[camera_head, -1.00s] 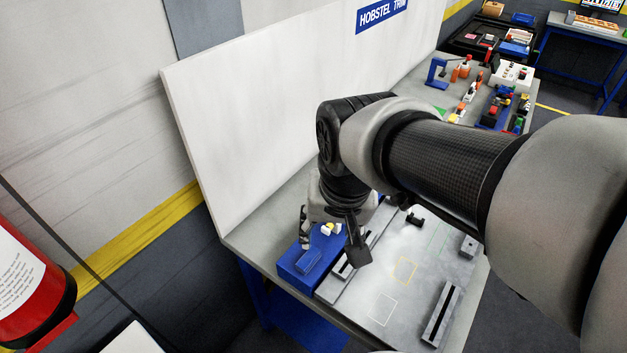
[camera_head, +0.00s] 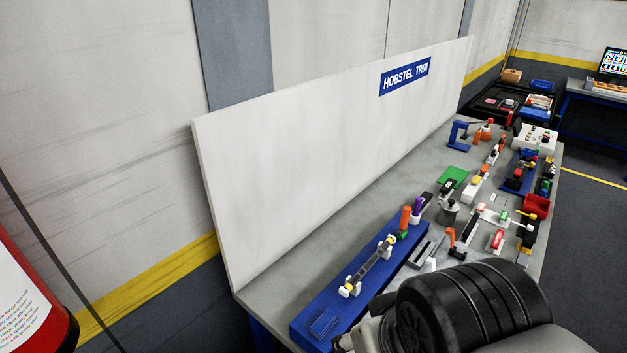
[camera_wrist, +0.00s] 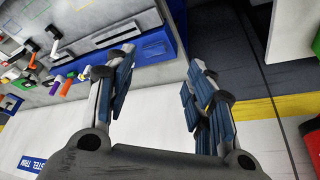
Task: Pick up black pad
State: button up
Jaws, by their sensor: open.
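My gripper (camera_wrist: 160,62) is open and empty in the wrist view, with its two blue-grey padded fingers spread apart. In the head view my dark wrist fills the bottom and hides part of the bench. I cannot pick out the black pad with certainty. A small black piece lies on a green plate (camera_head: 453,177) by the backboard, too small to identify.
The bench (camera_head: 262,290) carries a long blue fixture (camera_head: 340,305) with a rod in white holders. Crowded small parts and a red bin (camera_head: 536,206) stand farther right. A white backboard (camera_head: 300,170) rises behind. A red fire extinguisher (camera_head: 30,300) is at the left.

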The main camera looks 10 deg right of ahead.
aim_at(528, 242)
jog(key=z, duration=1.8)
